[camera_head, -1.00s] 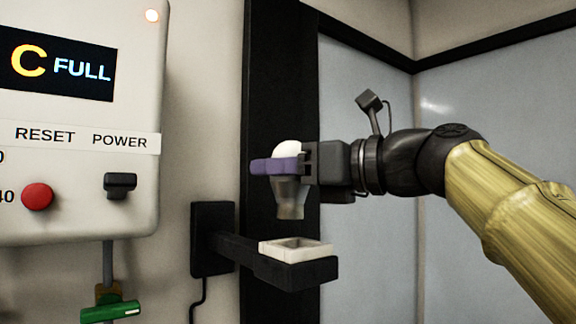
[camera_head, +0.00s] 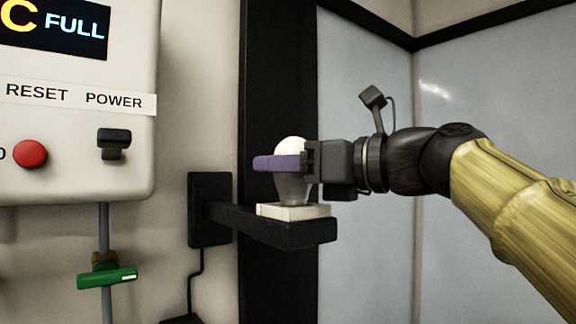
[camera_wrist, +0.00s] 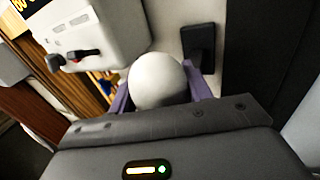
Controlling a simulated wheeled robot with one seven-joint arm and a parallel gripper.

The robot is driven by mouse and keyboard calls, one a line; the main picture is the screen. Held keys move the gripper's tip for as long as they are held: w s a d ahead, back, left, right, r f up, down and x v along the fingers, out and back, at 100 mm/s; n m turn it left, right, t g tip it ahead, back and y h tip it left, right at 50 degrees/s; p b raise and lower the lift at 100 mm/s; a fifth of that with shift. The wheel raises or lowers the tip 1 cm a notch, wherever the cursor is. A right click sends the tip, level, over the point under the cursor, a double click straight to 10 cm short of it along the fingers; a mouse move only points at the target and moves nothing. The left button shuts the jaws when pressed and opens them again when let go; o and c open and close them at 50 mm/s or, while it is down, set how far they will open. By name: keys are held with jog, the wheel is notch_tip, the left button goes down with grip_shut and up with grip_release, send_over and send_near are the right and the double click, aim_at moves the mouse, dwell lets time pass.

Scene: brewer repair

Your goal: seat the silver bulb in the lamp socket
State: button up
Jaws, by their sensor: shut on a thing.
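The bulb (camera_head: 291,190) has a pale rounded top and a grey silvery lower body. It stands upright between the purple fingers of my gripper (camera_head: 279,163), which is shut on it. The lamp socket (camera_head: 293,212) is a pale square block on the end of a black wall bracket (camera_head: 265,227). The bulb's lower end is at the socket's opening, and the rim hides how deep it sits. In the wrist view the bulb's white dome (camera_wrist: 159,82) shows between the purple fingers (camera_wrist: 160,90), and the socket is hidden.
A white control box (camera_head: 75,110) with a red button (camera_head: 30,154) and a black power switch (camera_head: 114,143) hangs at the left. A green-handled valve (camera_head: 107,277) is below it. A dark vertical post (camera_head: 265,90) stands behind the bulb. Open space lies right of the bracket.

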jog(key=shift+s+a, duration=0.15)
jog(key=shift+a, duration=0.05)
jog(key=o, duration=1.1)
jog(key=shift+s, duration=0.1)
jog(key=shift+d, duration=0.1)
jog(key=shift+s+d+b, duration=0.2)
jog(key=shift+d+b, duration=0.2)
jog(key=shift+d, duration=0.15)
jog(key=b+v, duration=0.3)
jog(key=v, duration=1.3)
jog(key=shift+s+r+b, duration=0.1)
jog(key=shift+s+b, duration=0.05)
jog(key=shift+b, duration=0.25)
